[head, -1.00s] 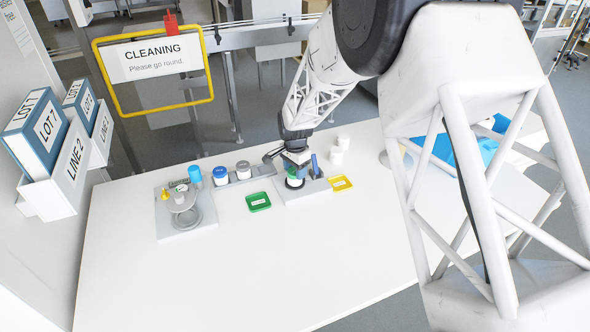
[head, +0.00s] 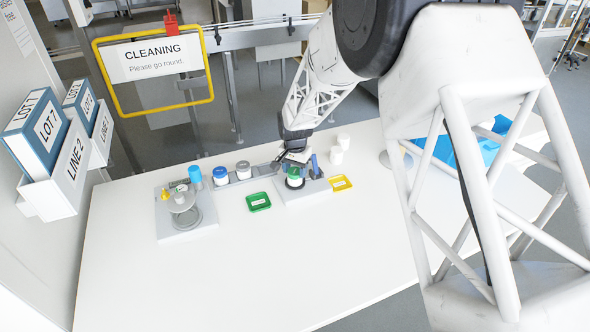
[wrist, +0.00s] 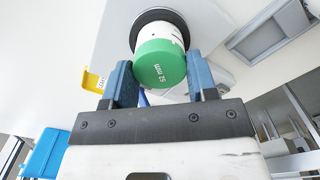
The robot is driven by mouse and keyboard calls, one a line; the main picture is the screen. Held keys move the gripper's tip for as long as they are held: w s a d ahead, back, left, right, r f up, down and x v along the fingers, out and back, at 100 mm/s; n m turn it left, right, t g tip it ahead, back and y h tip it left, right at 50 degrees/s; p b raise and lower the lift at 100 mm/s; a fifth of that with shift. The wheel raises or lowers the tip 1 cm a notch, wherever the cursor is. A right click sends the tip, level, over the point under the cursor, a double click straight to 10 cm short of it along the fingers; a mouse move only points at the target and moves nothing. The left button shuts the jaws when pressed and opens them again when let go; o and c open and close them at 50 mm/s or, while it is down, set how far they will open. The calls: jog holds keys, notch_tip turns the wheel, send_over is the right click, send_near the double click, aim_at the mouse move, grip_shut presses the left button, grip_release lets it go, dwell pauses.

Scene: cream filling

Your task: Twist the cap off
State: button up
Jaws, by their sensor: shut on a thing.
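A green cap (wrist: 160,66) with white lettering sits on a white jar (wrist: 158,36) in the wrist view. The jar stands in a dark round holder (wrist: 152,15). The blue fingers of my gripper (wrist: 158,72) are on either side of the cap and shut on it. In the head view the green cap (head: 294,172) shows below my gripper (head: 296,163), at the grey station on the table. I cannot tell whether the cap has turned on the jar.
A green tray (head: 258,201) lies left of the station and a yellow tray (head: 341,183) lies right of it. White jars (head: 343,141) stand behind. The front table (head: 220,275) is clear.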

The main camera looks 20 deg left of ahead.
jog(key=shift+n, duration=0.7)
jog(key=shift+n, duration=2.9)
jog(key=o, duration=0.8)
jog(key=shift+m, duration=0.3)
jog(key=m, duration=0.4)
jog(key=shift+m, duration=0.6)
